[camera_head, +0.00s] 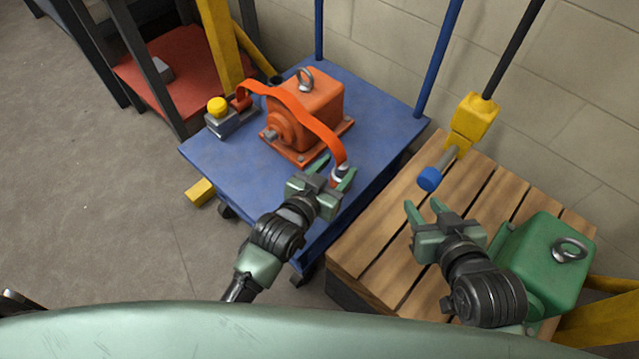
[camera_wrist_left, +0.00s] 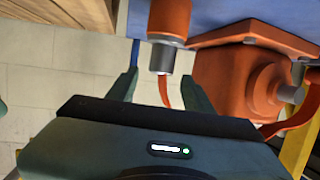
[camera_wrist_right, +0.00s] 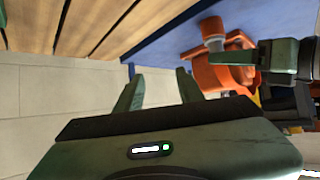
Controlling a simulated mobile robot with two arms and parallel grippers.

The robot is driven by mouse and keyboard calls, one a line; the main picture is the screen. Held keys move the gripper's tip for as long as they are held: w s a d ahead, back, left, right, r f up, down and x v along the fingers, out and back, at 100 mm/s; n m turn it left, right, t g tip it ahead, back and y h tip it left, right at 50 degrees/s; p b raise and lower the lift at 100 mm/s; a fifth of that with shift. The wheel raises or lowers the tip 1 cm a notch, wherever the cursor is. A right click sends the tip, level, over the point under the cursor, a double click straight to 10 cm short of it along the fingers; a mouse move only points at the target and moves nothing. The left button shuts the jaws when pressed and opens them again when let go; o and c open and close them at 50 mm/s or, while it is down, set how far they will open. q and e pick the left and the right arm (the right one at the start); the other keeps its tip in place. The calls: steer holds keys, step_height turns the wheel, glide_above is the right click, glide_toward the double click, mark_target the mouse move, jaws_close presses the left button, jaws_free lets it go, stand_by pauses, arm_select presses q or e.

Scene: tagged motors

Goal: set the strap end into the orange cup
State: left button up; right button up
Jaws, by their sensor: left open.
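The orange strap (camera_head: 313,124) arches from a metal block over the orange motor (camera_head: 316,103) down to my left gripper (camera_head: 334,170). Its metal strap end (camera_wrist_left: 160,58) shows in the left wrist view against the mouth of the orange cup (camera_wrist_left: 171,18), in line with it and apparently partly inside. How deep it sits cannot be told. The strap end also shows in the right wrist view (camera_wrist_right: 215,43). My left gripper is open, its fingertips on either side just short of the strap end, with visible gaps. My right gripper (camera_head: 424,207) is open and empty above the wooden slats.
The motor stands on a blue cart (camera_head: 225,152), beside a yellow button (camera_head: 217,106). A wooden pallet (camera_head: 372,240) holds a green motor (camera_head: 545,262). A blue-tipped rod (camera_head: 430,179) on a yellow bracket stands just beyond my right gripper. A red shelf (camera_head: 190,85) is at the left.

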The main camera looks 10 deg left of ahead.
steer(key=s+d+f+g, duration=0.1)
steer(key=s+f+g, duration=0.1)
steer(key=s, duration=0.1)
steer(key=s+d+f+g+h+p, duration=0.1)
steer(key=s+f+g, duration=0.1)
steer(key=s, duration=0.2)
steer(key=s+d+f+g+p, duration=0.1)
steer(key=s+f+g, duration=0.1)
steer(key=s, duration=0.2)
steer(key=shift+d+f+g+h, duration=0.15)
steer(key=shift+d+g+h, duration=0.15)
steer(key=shift+d+h, duration=0.1)
steer(key=shift+w, duration=0.1)
arm_select(q)
steer(key=s+a+n+g+y, duration=0.3)
steer(key=s+a+g+y, duration=0.2)
steer(key=s+a, duration=1.3)
steer(key=s+g, duration=0.3)
steer(key=s, duration=0.1)
steer(key=shift+a+f+g+y, duration=0.3)
steer(key=shift+a+y, duration=0.1)
steer(key=shift+w, duration=0.1)
